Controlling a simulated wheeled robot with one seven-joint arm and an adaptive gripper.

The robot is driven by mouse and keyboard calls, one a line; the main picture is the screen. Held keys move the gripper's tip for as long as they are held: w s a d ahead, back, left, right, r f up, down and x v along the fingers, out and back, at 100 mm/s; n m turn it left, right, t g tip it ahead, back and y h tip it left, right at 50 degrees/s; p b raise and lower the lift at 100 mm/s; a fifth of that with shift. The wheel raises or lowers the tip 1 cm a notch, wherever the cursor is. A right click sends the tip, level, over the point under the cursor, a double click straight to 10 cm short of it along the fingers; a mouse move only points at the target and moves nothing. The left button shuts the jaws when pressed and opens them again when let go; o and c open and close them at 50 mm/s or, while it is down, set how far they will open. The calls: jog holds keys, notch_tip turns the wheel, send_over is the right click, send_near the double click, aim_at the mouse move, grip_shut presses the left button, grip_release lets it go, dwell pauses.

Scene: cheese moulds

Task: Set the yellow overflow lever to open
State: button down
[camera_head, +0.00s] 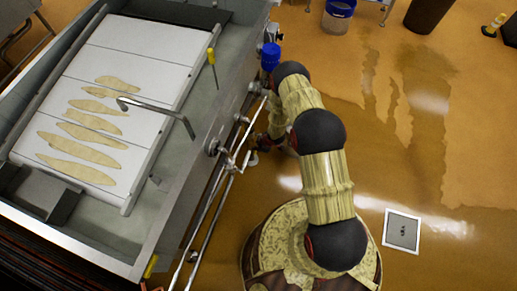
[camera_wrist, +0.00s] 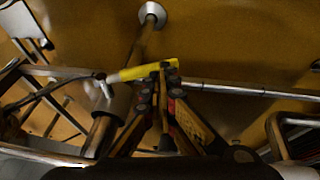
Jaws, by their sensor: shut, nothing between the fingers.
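The yellow lever (camera_wrist: 145,70) shows in the wrist view as a yellow grip lying nearly level across the picture, tilted slightly up to the right. Its left end meets a pale metal fitting (camera_wrist: 102,86) beside a pipe. My gripper (camera_wrist: 163,82) is shut and empty, with its fingertips right at the lever's right end; I cannot tell whether they touch it. In the head view my arm reaches down to the vat's right side, and the gripper there is largely hidden. I cannot make out this lever in that view.
The metal vat (camera_head: 185,160) holds a white board (camera_head: 140,48) with several pale flat pieces. A yellow-handled tool (camera_head: 211,57) stands at its rim. Metal pipes (camera_head: 212,222) run along its side. A floor drain (camera_head: 402,231) lies to the right on open, wet floor.

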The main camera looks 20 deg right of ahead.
jog(key=shift+w+f, duration=0.2)
jog(key=shift+f, duration=0.05)
